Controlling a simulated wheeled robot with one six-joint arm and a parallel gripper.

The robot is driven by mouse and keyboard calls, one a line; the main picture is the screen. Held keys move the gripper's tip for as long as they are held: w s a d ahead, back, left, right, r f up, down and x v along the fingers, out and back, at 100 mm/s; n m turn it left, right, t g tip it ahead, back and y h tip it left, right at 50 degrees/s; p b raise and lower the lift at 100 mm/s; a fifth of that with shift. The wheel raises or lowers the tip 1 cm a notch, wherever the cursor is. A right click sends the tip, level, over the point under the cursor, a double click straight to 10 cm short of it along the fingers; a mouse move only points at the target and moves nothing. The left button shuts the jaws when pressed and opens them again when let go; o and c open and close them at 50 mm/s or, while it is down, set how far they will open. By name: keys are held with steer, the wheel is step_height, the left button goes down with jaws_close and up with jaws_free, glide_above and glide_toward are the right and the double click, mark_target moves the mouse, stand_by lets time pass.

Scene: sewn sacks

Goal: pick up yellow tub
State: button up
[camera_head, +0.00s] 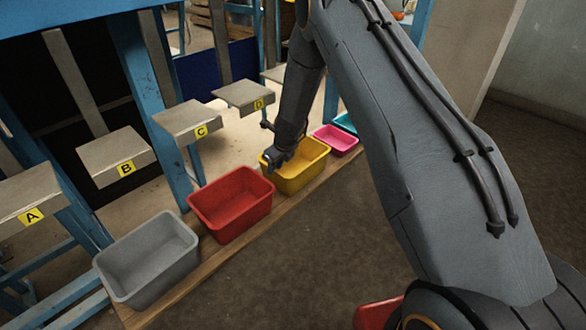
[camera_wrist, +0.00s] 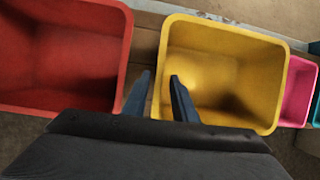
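The yellow tub (camera_head: 309,170) stands upright and looks empty, in a row of tubs on a wooden plank. In the wrist view the yellow tub (camera_wrist: 226,62) fills the upper right, its open mouth facing the camera. My gripper (camera_wrist: 160,78) is open, its two fingers apart with nothing held. One finger shows over the tub's inside and the other outside its left wall, with the left rim between them. In the head view my gripper (camera_head: 274,161) is at the tub's left rim, partly hidden by my wrist. I cannot tell whether the fingers touch the tub.
A red tub (camera_head: 238,226) is close on the left, with a grey tub (camera_head: 157,277) beyond it. A pink tub (camera_head: 340,144) and a teal tub (camera_head: 345,123) stand on the right. The floor in front is clear.

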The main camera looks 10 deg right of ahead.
mark_target(273, 179)
steer(key=shift+x, duration=3.1)
steer(key=shift+w+d, duration=0.1)
steer(key=shift+f, duration=0.2)
jaws_close()
